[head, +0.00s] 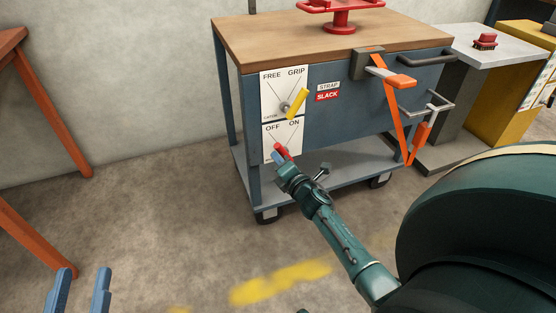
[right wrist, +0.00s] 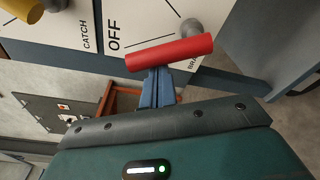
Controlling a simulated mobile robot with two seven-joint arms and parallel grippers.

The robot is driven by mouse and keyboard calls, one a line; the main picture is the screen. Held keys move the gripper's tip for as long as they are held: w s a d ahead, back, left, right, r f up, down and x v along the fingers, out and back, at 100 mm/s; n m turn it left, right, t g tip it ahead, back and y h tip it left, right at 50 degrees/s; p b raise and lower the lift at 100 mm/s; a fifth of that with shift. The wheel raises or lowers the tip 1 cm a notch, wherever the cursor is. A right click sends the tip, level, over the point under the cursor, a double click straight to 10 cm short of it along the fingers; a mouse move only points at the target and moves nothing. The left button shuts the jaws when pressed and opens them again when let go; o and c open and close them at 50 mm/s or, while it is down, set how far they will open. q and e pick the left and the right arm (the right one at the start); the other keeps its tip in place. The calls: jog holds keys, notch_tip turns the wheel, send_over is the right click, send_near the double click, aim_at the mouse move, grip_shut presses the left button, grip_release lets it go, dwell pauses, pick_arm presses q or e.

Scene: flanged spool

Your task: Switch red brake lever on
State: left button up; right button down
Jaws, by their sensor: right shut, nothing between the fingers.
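The red brake lever (head: 281,150) is on the white OFF/ON plate (head: 269,141) of the blue cart. In the right wrist view the red handle (right wrist: 170,52) stands out before a grey pivot knob (right wrist: 191,28), its free end toward the OFF side. My right gripper (head: 281,164) is shut and empty, just below the lever. In the right wrist view its blue fingertips (right wrist: 158,80) meet the handle's lower edge; I cannot tell whether they touch. My left gripper (head: 82,285) is open and empty at the bottom left, far from the cart.
A yellow lever (head: 298,103) sits just above on the FREE/GRIP plate, pointing toward GRIP. An orange strap (head: 392,115) hangs at the cart's right. An orange table (head: 45,110) stands left. A grey bench (head: 490,52) stands right. The floor before the cart is clear.

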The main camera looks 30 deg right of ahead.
pick_arm(q)
jog(key=shift+r, duration=0.1)
pick_arm(e)
jog(key=shift+d+r+m, duration=0.2)
jog(key=shift+m, duration=0.3)
jog(key=shift+s+d+r+m+p, duration=0.1)
jog(key=shift+d+r+m+p, duration=0.15)
jog(key=shift+m, duration=0.25)
jog(key=shift+s+d+r+m+p, duration=0.1)
jog(key=shift+m+p, duration=0.1)
jog(key=shift+m, duration=0.3)
jog(key=shift+d+r+m+t, duration=0.25)
jog(key=shift+d+m+t, duration=0.15)
jog(key=shift+m, duration=0.5)
pick_arm(q)
jog(key=shift+a+m+p, duration=0.2)
jog(key=shift+m+p, duration=0.1)
jog(key=shift+p, duration=0.4)
pick_arm(e)
jog(key=shift+s+d+r+m+t, duration=0.15)
jog(key=shift+d+m, duration=0.3)
jog(key=shift+m, duration=0.7)
jog(key=shift+s+d+m+t, duration=0.1)
jog(key=shift+d+m, duration=0.4)
jog(key=shift+m, duration=0.7)
jog(key=shift+s+d+r+m+t, duration=0.15)
jog(key=shift+d+m, duration=0.3)
jog(key=shift+m, duration=0.7)
jog(key=shift+f, duration=0.1)
